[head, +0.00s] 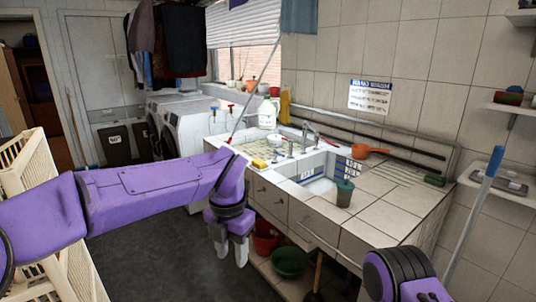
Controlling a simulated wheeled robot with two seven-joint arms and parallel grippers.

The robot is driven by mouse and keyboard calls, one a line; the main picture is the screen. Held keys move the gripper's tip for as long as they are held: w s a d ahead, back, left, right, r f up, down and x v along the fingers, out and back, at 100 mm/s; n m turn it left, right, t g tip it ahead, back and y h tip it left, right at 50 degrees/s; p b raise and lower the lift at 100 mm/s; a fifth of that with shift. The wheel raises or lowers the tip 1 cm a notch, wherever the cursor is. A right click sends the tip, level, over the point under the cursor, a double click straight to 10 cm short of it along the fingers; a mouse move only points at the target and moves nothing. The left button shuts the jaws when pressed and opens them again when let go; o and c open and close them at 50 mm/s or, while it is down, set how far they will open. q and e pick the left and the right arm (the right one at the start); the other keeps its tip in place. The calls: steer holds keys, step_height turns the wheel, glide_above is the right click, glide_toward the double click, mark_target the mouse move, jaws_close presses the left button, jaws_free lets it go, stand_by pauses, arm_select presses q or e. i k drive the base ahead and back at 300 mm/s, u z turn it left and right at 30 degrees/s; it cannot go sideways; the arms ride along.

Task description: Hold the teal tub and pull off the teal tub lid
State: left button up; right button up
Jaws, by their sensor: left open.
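The teal tub (343,196) stands upright on the tiled counter, just right of the sink basin. The teal tub lid (345,184) appears to sit on its top, though it is small at this distance. My left gripper (231,250) hangs fingers down in front of the counter's cabinets, left of and lower than the tub. It is open, empty and well apart from the tub. My right arm shows at the bottom right, but its gripper is out of view.
An orange pan (368,152) lies behind the tub, and a green item (434,180) lies at the counter's right. A faucet (310,135) rises behind the sink. The tiles right of the tub are mostly clear. A red bucket (265,243) and green basin (289,262) sit below.

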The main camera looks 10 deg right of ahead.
mark_target(345, 184)
steer(key=u, duration=0.3)
steer(key=i, duration=2.2)
steer(key=z, duration=2.35)
